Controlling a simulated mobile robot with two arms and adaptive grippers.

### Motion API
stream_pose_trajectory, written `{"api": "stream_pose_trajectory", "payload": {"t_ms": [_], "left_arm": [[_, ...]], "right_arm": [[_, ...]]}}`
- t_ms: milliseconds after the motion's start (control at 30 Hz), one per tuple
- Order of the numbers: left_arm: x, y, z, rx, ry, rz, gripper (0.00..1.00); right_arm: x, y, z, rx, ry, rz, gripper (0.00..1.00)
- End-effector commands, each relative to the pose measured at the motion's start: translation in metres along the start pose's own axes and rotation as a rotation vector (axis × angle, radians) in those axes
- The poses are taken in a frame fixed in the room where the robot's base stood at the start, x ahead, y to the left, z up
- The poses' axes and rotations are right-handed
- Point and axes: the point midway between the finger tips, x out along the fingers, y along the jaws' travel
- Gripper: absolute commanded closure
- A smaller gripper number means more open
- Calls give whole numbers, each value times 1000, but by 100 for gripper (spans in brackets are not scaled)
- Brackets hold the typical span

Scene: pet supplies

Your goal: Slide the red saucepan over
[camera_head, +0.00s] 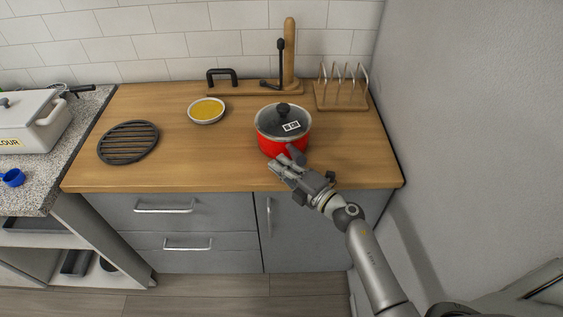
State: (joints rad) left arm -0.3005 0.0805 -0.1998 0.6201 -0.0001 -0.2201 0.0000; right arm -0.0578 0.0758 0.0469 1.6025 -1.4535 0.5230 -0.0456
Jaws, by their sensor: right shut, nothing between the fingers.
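The red saucepan (270,143) stands upright on the wooden counter (210,157), right of the middle. It has a glass lid with a black knob and a small white label with dark marks. My right gripper (283,164) is at the saucepan's front, close to its lower wall. Its fingers are shut with nothing between them. I cannot tell whether they touch the pan. Part of the pan's lower front is hidden behind the gripper. My left gripper is not in view.
A black round grate (129,142) lies at the left of the counter. A bowl of yellow contents (206,111) stands left of the saucepan. A wooden holder (289,55) and a toast rack (341,97) stand behind. A wall (470,130) closes the right side. Counter between grate and saucepan is clear.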

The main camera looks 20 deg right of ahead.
Motion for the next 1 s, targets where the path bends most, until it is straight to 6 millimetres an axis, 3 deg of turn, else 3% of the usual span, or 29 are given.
{"api": "stream_pose_trajectory", "payload": {"t_ms": [167,633,1000], "left_arm": [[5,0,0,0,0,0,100],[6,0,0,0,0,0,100],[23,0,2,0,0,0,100]], "right_arm": [[9,-1,10,0,-1,0,100],[13,0,14,-1,0,0,100],[61,-3,62,-3,0,1,100]]}}
